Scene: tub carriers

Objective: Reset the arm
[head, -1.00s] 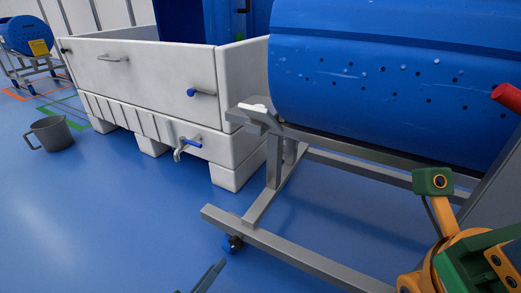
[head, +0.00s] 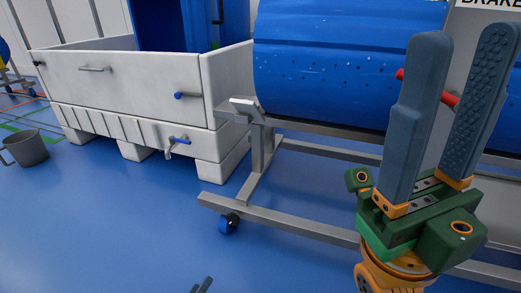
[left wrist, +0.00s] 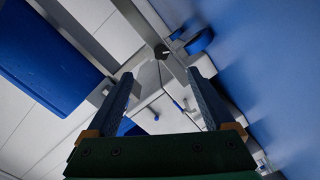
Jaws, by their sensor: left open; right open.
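My right gripper (head: 465,45) stands upright at the right of the head view, its two grey-blue fingers apart and nothing held between them. A red handle (head: 447,97) shows behind its fingers, in front of the blue drum (head: 330,75); I cannot tell whether they touch. My left gripper (head: 202,286) shows only as a small dark fingertip at the bottom edge of the head view. In the left wrist view its two fingers (left wrist: 162,85) are apart with nothing between them.
A grey jug (head: 27,149) is on the floor at far left. Blue floor (head: 110,220) is clear in front.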

